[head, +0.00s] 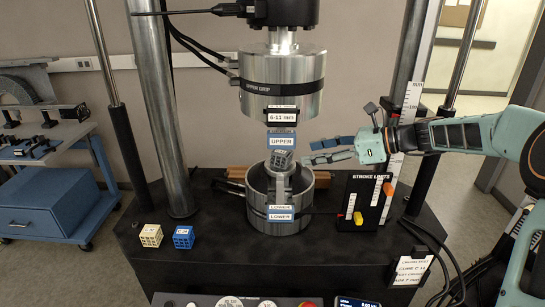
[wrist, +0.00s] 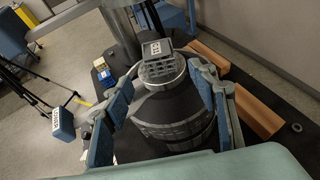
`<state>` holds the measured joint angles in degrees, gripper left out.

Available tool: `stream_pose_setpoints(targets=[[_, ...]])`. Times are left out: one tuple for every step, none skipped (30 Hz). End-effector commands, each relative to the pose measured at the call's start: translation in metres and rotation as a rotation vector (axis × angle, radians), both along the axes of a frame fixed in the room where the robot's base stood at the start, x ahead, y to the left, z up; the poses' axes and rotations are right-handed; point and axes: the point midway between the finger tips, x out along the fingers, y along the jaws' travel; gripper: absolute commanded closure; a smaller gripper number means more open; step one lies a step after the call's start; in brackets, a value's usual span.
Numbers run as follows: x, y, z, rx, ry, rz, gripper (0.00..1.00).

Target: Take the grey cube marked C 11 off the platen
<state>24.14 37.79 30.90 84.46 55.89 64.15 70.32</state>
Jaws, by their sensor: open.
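The grey lattice cube (head: 282,161) sits on the narrow top of the lower platen (head: 280,212), below the upper platen (head: 283,85) with open space between. It looks slightly turned. In the wrist view the cube (wrist: 157,52) has a pale label on top, too small to read surely. My gripper (head: 312,152) is open and empty, just right of the cube at about its height. In the wrist view my gripper's (wrist: 163,72) two blue-padded fingers reach forward on either side of the platen, with the cube ahead between the tips. I see no contact.
A cream cube (head: 151,235) and a blue cube (head: 184,237) stand on the black base at left. The stroke limits panel (head: 366,200) stands right of the lower platen, below my arm. Columns flank the platens. Orange-brown blocks (wrist: 258,112) lie behind.

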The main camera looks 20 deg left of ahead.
Motion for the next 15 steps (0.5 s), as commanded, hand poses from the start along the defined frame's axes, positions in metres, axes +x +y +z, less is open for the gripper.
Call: stream_pose_setpoints(targets=[[0.001, 0.007, -0.002, 0.004, 0.002, 0.003, 0.47], [0.001, 0.011, -0.003, 0.005, 0.002, 0.003, 0.47], [0.002, 0.018, -0.005, 0.004, 0.001, 0.004, 0.47], [0.002, 0.023, -0.007, 0.004, 0.001, 0.005, 0.47], [0.002, 0.027, -0.009, 0.004, 0.001, 0.005, 0.47], [0.004, 0.033, -0.011, 0.004, 0.002, 0.003, 0.47], [0.004, 0.037, -0.013, 0.004, 0.001, 0.005, 0.47], [0.005, 0.04, -0.014, 0.003, 0.001, 0.004, 0.47], [0.005, 0.044, -0.016, 0.003, 0.001, 0.003, 0.47], [0.006, 0.046, -0.017, 0.003, 0.0, 0.002, 0.47], [0.006, 0.047, -0.018, 0.002, 0.0, 0.002, 0.47], [0.006, 0.049, -0.018, 0.002, 0.0, 0.002, 0.47], [0.007, 0.051, -0.019, 0.002, 0.0, 0.002, 0.47], [0.007, 0.054, -0.019, 0.002, 0.0, 0.002, 0.47], [0.007, 0.058, -0.02, 0.002, 0.001, 0.003, 0.47]])
